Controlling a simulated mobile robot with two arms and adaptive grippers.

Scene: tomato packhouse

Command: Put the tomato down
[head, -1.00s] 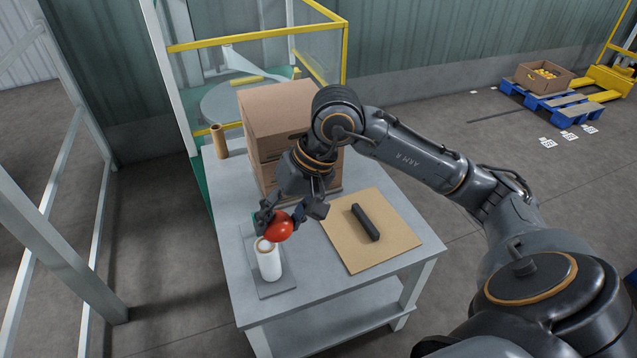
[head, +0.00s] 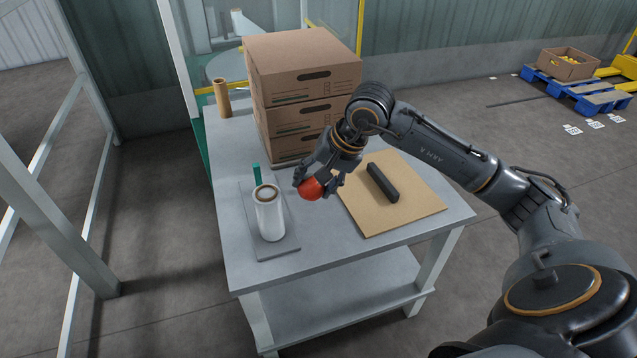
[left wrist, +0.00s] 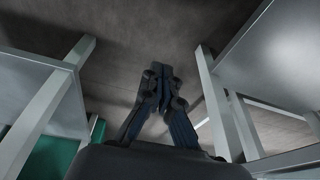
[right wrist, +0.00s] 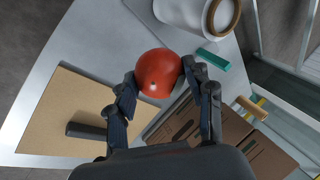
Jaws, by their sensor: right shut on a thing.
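The red tomato (head: 311,189) is between the fingers of my right gripper (head: 320,184), which is shut on it. It shows over the grey table (head: 330,268), between the white roll (head: 269,215) and the brown board (head: 410,212). I cannot tell how high above the tabletop it is. In the right wrist view the tomato (right wrist: 159,73) sits between the two fingertips, its far side hidden. My left gripper (left wrist: 158,70) shows only in the left wrist view, its fingers together, with nothing seen between them.
The white roll stands on a thin grey plate (head: 277,246) with a green stick (head: 257,174) behind it. A black bar (head: 382,182) lies on the brown board. Stacked cardboard boxes (head: 300,88) stand behind my right gripper, and a brown tube (head: 221,98) stands at the back left.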

